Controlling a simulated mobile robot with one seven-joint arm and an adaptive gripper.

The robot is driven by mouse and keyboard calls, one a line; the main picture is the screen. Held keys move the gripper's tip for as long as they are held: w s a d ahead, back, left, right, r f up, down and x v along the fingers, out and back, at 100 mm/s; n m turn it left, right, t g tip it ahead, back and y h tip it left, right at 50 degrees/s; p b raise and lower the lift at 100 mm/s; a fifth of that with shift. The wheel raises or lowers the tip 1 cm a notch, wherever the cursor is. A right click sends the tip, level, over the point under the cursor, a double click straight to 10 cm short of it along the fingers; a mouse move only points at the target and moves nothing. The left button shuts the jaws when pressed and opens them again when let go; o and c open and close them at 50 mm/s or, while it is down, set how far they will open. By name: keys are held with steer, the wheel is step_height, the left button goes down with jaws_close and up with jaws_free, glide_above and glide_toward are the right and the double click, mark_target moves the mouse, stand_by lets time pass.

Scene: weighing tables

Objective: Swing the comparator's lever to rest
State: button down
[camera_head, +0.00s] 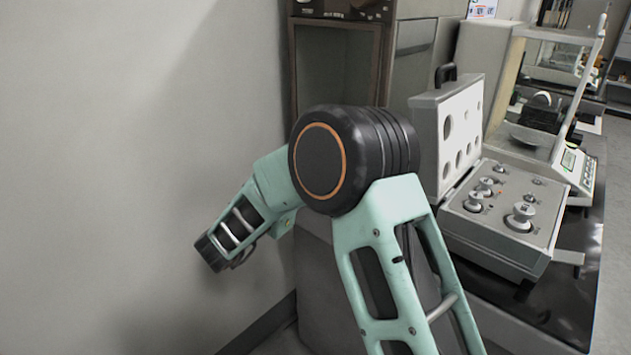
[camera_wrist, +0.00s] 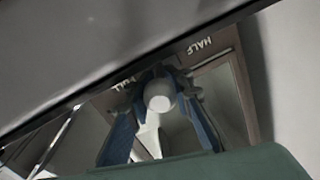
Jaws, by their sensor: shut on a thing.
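The comparator (camera_head: 337,70) is a brown cabinet with a framed front at the top middle of the head view, partly behind my arm. Its brown panel (camera_wrist: 231,50) shows in the wrist view with the markings HALF and, partly covered, what looks like FULL. The lever (camera_wrist: 159,96) has a round white knob and a pale shaft. My gripper (camera_wrist: 161,76) has its blue fingers on both sides of the knob and is shut on it. The gripper and lever do not show in the head view. Where the lever points against the markings is hard to tell.
An open case of weights (camera_head: 505,220) and a balance (camera_head: 545,150) stand on the dark table at the right. A plain wall (camera_head: 120,150) closes the left side. A dark-edged grey surface (camera_wrist: 90,45) crosses the upper left of the wrist view.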

steer(key=shift+w+a+m+g+h, duration=0.2)
steer(key=shift+m+g+h, duration=0.15)
steer(key=shift+h, duration=0.15)
steer(key=shift+w+a+m+g+h, duration=0.1)
steer(key=shift+a+m+g+h, duration=0.05)
steer(key=shift+m+g+h, duration=0.3)
steer(key=c, duration=1.7)
jaws_free()
steer(key=v, duration=1.2)
steer(key=shift+f, duration=0.15)
